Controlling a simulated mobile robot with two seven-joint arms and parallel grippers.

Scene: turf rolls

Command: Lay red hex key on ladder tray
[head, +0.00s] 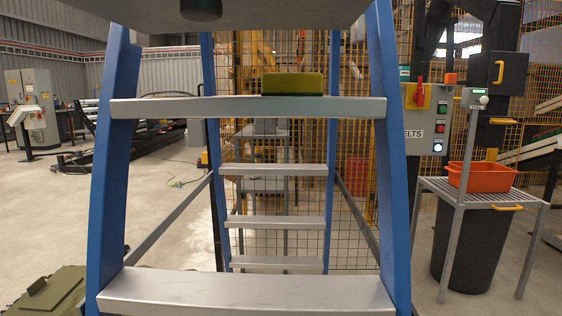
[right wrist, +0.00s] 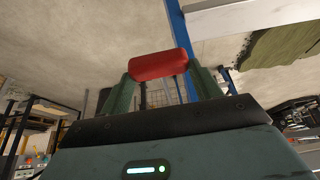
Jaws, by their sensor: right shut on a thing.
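In the right wrist view my right gripper (right wrist: 160,78) is shut on a red rounded piece (right wrist: 158,65), which looks like the handle of the red hex key. The rest of the key cannot be made out. A blue-railed stepladder (head: 112,150) with silver steps fills the middle of the head view. A grey slab (head: 290,14) spans its rails at the top edge, seen from below; it may be the ladder tray, and its upper face is hidden. Neither gripper shows in the head view.
An olive-green box (head: 292,84) shows just above the upper silver step (head: 250,107). At right an orange bin (head: 481,177) sits on a slatted metal stand beside a control box (head: 425,120). A yellow mesh fence stands behind the ladder. Open floor lies left.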

